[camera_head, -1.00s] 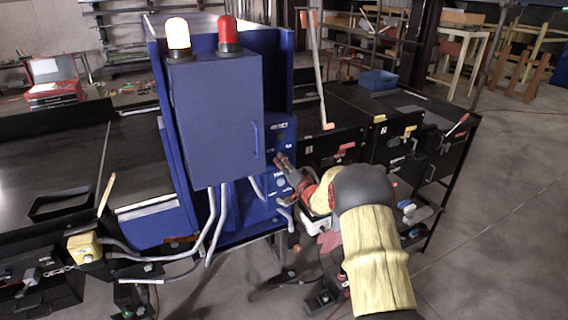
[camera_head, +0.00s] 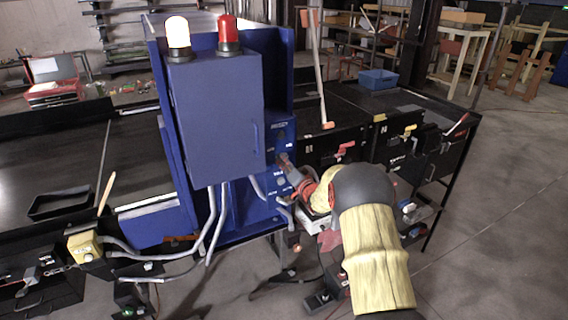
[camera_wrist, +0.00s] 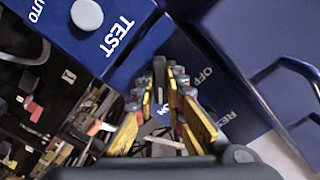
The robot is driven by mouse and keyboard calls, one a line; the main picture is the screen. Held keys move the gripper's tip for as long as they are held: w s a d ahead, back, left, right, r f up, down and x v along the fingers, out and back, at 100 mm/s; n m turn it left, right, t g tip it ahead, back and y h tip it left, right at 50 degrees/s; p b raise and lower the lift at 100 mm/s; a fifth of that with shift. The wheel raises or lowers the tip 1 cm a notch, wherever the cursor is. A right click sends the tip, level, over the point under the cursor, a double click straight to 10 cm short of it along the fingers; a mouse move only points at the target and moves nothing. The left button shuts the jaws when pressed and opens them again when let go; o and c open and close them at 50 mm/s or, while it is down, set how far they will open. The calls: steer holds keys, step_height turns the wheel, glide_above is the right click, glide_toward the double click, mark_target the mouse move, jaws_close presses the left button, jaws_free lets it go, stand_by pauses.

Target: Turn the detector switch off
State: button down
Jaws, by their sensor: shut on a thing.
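The detector is a blue machine with a blue box (camera_head: 218,120) in front of the belt. Its narrow blue control panel (camera_head: 282,133) is to the right of the box. In the wrist view the panel shows OFF (camera_wrist: 204,74), TEST (camera_wrist: 117,36) and partly hidden ON and RESET labels. A dark switch handle (camera_wrist: 159,72) stands at the tips of my gripper (camera_wrist: 163,84), beside OFF. The yellow-sided fingers are shut on this handle. In the head view my gripper (camera_head: 290,172) reaches the panel from the right, hiding the switch there.
A lit pale lamp (camera_head: 178,34) and a red lamp (camera_head: 228,36) stand on the box. Grey conduits (camera_head: 212,225) hang below it. Black conveyor cabinets (camera_head: 335,140) stand close to the right of the panel. Open floor (camera_head: 500,230) lies at the right.

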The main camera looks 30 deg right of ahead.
steer(key=shift+f+n+b, duration=0.15)
steer(key=shift+n+b, duration=0.15)
steer(key=shift+b, duration=0.45)
steer(key=n+b, duration=1.7)
steer(key=b, duration=0.6)
steer(key=shift+n, duration=0.3)
steer(key=c, duration=1.8)
jaws_free()
steer(key=shift+c, duration=0.2)
steer(key=shift+s, duration=0.1)
